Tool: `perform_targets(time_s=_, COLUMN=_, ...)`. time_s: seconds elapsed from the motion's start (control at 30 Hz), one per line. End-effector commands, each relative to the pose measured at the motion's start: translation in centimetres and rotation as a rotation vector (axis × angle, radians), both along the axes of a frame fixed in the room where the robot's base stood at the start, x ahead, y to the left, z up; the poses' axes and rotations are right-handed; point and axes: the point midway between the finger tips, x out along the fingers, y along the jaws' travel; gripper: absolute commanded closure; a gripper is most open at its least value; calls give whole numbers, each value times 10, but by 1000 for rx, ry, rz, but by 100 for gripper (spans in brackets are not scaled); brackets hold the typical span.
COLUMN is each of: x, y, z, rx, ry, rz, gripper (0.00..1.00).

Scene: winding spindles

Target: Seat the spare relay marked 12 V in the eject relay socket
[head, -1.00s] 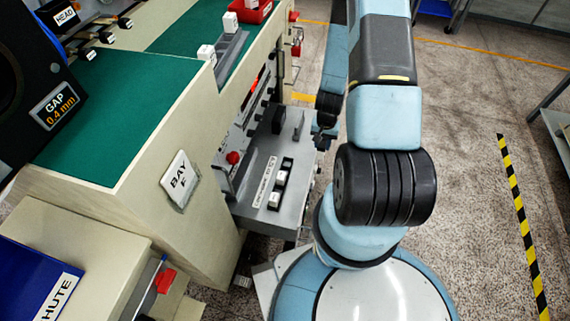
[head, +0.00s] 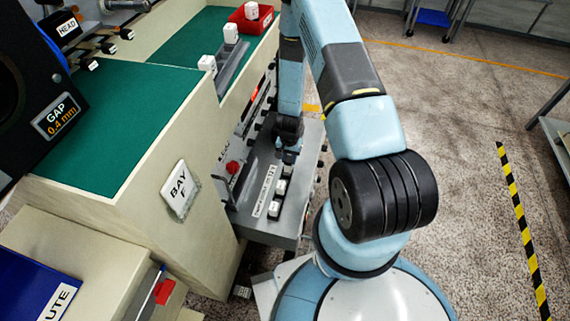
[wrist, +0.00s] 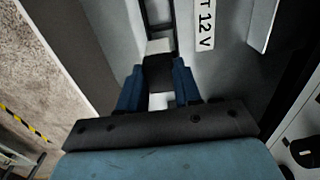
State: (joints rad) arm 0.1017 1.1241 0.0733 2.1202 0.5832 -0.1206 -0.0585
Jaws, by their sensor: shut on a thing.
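My gripper (head: 288,156) is over the far end of the row of relay sockets on the low grey shelf (head: 258,232). In the wrist view its two blue fingers (wrist: 158,84) are shut on a small white and dark block, the relay (wrist: 160,101). No marking on it can be read. I cannot tell whether it touches a socket. Two white relays (head: 281,187) (head: 274,208) stand in the nearer part of the row. A white label (head: 265,190) lies left of the row; its end reads "T 12 V" in the wrist view (wrist: 206,25).
A grey holder (head: 233,57) with white blocks and a red bin (head: 254,22) are on the green bench top. The cream bench side with the BAY plate (head: 179,189) borders the shelf on the left.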

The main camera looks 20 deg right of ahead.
Motion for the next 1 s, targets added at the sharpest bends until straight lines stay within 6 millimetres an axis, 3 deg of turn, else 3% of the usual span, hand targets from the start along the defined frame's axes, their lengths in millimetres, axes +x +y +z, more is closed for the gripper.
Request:
perform_targets(time_s=0.33, x=4, y=6, z=-36, rx=0, ry=2, rz=1, gripper=100)
perform_targets(time_s=0.57, x=7, y=4, z=-46, rx=-4, ry=8, rz=1, gripper=100)
perform_targets(time_s=0.6, x=8, y=4, z=-47, rx=-5, ry=8, rz=1, gripper=66)
perform_targets(time_s=0.83, x=11, y=3, z=-48, rx=-7, ry=9, rz=1, gripper=44)
perform_targets(time_s=1.0, x=12, y=2, z=-37, rx=-8, ry=8, rz=0, gripper=41)
